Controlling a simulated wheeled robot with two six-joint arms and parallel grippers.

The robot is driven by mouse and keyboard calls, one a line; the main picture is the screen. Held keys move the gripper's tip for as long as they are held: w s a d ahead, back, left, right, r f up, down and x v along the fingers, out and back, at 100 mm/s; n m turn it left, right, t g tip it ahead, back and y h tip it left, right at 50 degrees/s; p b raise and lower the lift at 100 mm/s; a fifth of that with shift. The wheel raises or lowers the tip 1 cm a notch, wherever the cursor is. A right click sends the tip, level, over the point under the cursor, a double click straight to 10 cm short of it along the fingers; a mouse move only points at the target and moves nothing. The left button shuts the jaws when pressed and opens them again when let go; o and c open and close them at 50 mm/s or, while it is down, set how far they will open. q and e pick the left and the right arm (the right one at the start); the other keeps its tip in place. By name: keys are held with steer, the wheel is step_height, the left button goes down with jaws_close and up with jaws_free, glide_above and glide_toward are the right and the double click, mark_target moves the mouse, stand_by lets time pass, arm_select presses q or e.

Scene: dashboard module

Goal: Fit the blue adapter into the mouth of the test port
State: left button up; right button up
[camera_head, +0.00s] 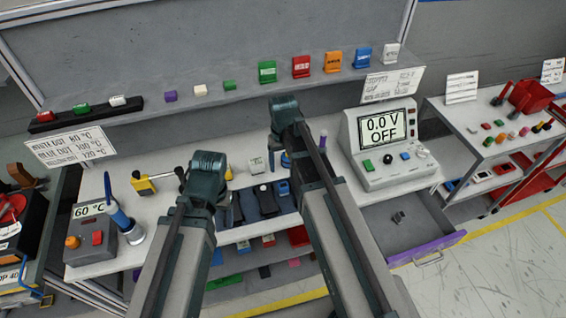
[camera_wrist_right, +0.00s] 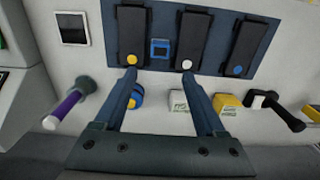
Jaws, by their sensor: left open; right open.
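My right gripper (camera_wrist_right: 157,78) is open above the workbench, nothing between its fingers; in the head view it (camera_head: 284,103) is right of centre. My left gripper (camera_head: 207,165) hangs lower and further left. A small blue square piece (camera_wrist_right: 160,49) with a dark middle, perhaps the adapter, lies between black modules on the dark blue mat; it also shows in the head view (camera_head: 283,188). Another blue piece with a yellow spot (camera_wrist_right: 138,97) is partly hidden by my right gripper's finger. I cannot tell for sure which piece is the adapter, or make out the test port.
A white block (camera_wrist_right: 180,101), a yellow block (camera_wrist_right: 229,104), a purple-handled tool (camera_wrist_right: 67,105) and a black-handled tool (camera_wrist_right: 281,112) are near the right gripper. A meter (camera_head: 385,140) reads 0.0 V OFF. An open drawer (camera_head: 410,235) juts out below it. A shelf (camera_head: 200,95) overhangs the back.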

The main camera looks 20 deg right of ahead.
steer(key=s+a+n, duration=0.1)
steer(key=s+a, duration=0.4)
steer(key=s, duration=0.2)
steer(key=s+a+n+h, duration=0.1)
steer(key=s+a+n, duration=0.1)
steer(key=s+a, duration=0.3)
steer(key=s, duration=0.3)
steer(key=shift+a+r, duration=0.2)
steer(key=shift+r, duration=0.1)
steer(key=shift+c, duration=0.3)
steer(key=r+m+y+p, duration=0.1)
steer(key=m, duration=2)
glide_above(283, 185)
steer(key=shift+f, duration=0.1)
step_height(283, 185, down, 8)
steer(key=b, duration=0.8)
steer(key=shift+f, duration=0.2)
steer(key=shift+f+b, duration=0.1)
steer(key=shift+b, duration=0.25)
